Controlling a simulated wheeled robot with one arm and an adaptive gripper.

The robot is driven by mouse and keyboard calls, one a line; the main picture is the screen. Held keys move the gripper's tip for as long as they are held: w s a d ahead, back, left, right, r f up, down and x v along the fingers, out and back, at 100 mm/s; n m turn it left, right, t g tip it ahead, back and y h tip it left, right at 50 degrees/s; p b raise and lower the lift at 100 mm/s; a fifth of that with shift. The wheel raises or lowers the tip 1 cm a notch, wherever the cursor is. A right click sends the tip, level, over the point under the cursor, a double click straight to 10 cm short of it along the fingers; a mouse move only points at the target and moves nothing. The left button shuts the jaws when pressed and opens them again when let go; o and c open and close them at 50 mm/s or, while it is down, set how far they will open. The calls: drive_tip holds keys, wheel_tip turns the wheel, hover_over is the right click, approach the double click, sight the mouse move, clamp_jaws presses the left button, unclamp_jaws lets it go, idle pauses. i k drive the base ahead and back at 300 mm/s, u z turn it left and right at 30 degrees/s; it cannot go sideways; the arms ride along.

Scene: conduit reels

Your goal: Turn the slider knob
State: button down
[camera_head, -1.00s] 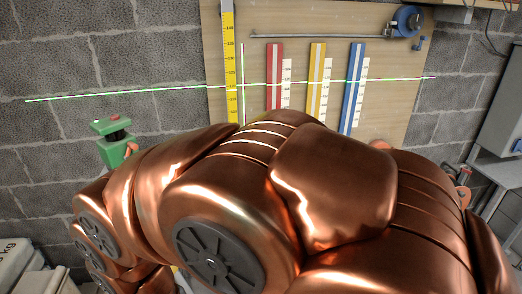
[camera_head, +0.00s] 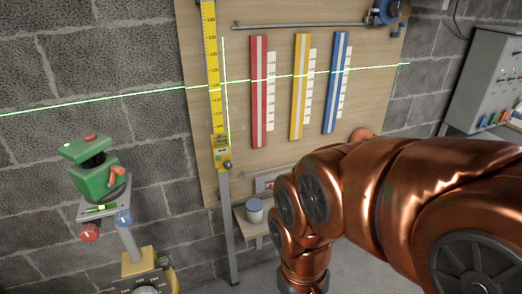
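A tall yellow measuring rule (camera_head: 212,70) stands upright against the wooden board. A small yellow slider (camera_head: 221,148) sits on its lower part, and a small dark round knob (camera_head: 228,165) shows at the slider's lower right. The knob is uncovered in this view. My copper arm comes in from the right and bends down right of the rule, apart from the knob. My gripper cannot be made out; no fingers show.
A green laser device (camera_head: 95,175) with red and blue knobs stands on a mount at left. Its green line crosses the board (camera_head: 275,170), which holds red, yellow and blue strips. A grey control box (camera_head: 490,85) is at right.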

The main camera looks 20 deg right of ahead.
sight(227, 164)
drive_tip(key=z, duration=0.85)
drive_tip(key=k, duration=1.2)
drive_tip(key=u, duration=1.5)
drive_tip(key=i, duration=1)
drive_tip(key=z, duration=0.1)
